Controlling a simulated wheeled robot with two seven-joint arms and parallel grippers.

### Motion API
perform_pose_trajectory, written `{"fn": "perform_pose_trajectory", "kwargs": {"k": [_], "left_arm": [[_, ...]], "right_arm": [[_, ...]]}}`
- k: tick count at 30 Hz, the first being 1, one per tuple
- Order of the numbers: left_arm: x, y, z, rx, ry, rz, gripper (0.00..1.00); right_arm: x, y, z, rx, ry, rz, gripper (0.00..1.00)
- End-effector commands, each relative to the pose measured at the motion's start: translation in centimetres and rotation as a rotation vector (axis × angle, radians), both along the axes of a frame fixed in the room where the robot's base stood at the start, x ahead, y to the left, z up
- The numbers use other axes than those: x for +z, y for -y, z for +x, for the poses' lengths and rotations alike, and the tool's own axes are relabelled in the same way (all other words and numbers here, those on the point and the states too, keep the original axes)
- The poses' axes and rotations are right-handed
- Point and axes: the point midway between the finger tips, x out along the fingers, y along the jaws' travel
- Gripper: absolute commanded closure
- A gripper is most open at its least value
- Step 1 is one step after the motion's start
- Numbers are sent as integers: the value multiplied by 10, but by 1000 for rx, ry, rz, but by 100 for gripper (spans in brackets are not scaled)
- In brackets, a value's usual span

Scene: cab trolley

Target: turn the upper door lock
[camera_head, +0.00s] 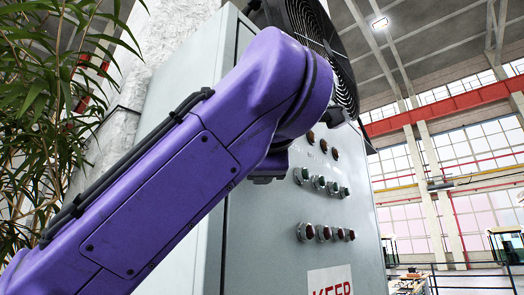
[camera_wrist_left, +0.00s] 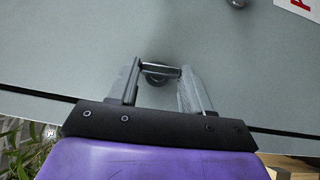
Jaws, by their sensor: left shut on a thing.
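The upper door lock (camera_wrist_left: 158,78) is a small dark round fitting with a bar across it on the grey cabinet door. It shows in the left wrist view, between the fingers of my left gripper (camera_wrist_left: 160,71). The fingertips are closed on the two ends of the bar, which lies roughly level in that view. In the head view my purple left arm crosses in front of the grey cabinet (camera_head: 275,235) and hides the lock and most of the gripper. My right gripper is in neither view.
The cabinet front carries rows of buttons and lamps (camera_head: 322,183) and a red-lettered sign (camera_head: 330,280). A leafy plant (camera_head: 45,110) is at the left. Open hall lies to the right.

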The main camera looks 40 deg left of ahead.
Motion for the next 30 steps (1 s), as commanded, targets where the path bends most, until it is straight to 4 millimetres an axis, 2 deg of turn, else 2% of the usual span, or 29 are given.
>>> {"fn": "perform_pose_trajectory", "kwargs": {"k": [6, 20, 21, 23, 30], "left_arm": [[2, 0, 0, 2, -45, 5, 82], [1, 0, 0, 2, -57, 7, 82], [1, 0, 0, 2, -57, 7, 41], [1, 0, 0, 2, -57, 7, 26], [1, 0, 0, 2, -56, 6, 26]], "right_arm": [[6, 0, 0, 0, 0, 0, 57], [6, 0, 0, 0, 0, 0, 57], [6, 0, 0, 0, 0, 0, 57], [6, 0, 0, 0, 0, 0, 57], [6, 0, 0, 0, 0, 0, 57]]}}
